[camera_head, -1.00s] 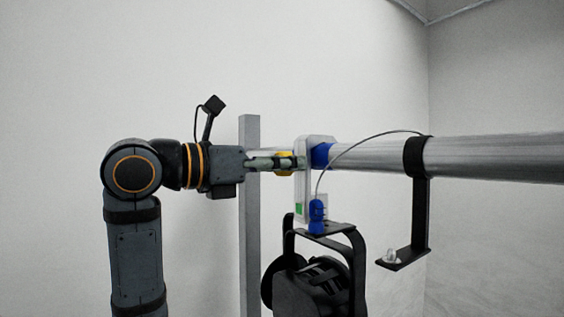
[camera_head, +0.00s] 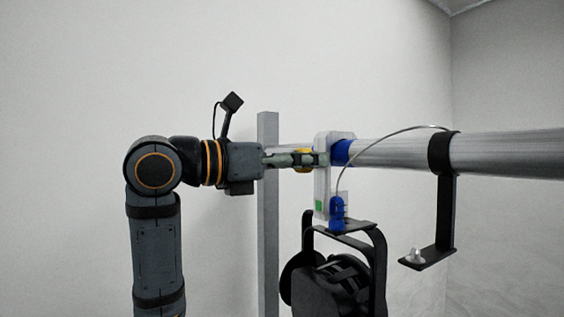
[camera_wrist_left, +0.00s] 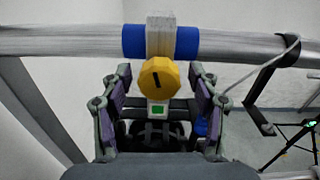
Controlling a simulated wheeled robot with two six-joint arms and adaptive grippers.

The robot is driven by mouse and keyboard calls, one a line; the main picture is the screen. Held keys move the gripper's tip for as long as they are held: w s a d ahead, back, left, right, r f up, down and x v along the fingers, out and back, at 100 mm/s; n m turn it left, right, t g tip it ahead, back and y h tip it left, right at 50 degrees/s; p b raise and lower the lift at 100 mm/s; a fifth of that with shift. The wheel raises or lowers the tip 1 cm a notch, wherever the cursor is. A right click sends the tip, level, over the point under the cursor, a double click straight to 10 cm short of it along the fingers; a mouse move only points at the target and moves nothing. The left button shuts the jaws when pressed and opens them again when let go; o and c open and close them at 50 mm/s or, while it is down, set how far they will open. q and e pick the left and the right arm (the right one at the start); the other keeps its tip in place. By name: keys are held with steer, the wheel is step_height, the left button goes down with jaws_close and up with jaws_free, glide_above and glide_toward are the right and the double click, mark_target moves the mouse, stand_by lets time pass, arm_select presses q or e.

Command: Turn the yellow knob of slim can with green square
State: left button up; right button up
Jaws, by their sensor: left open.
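The slim can (camera_head: 330,292) is black and hangs by its yoke from a pale clamp (camera_head: 321,180) on the pipe. A green square (camera_head: 318,204) marks the clamp's lower part and also shows in the left wrist view (camera_wrist_left: 158,110). The yellow knob (camera_head: 303,167) is faceted, with a dark slot on its face (camera_wrist_left: 160,77). My left gripper (camera_head: 322,158) reaches in from the left at knob height. In the left wrist view its open fingers (camera_wrist_left: 159,73) stand either side of the knob, with a gap on each side. My right gripper is out of view.
A thick metal pipe (camera_head: 500,155) runs across, with a blue sleeve (camera_head: 342,151) at the clamp. A grey post (camera_head: 268,220) stands behind my left wrist. A cable (camera_head: 385,140) arcs to a black hook bracket (camera_head: 444,210) at right.

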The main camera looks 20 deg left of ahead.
arm_select(q)
steer(key=v, duration=1.1)
steer(key=shift+s+a, duration=0.25)
steer(key=shift+w, duration=0.1)
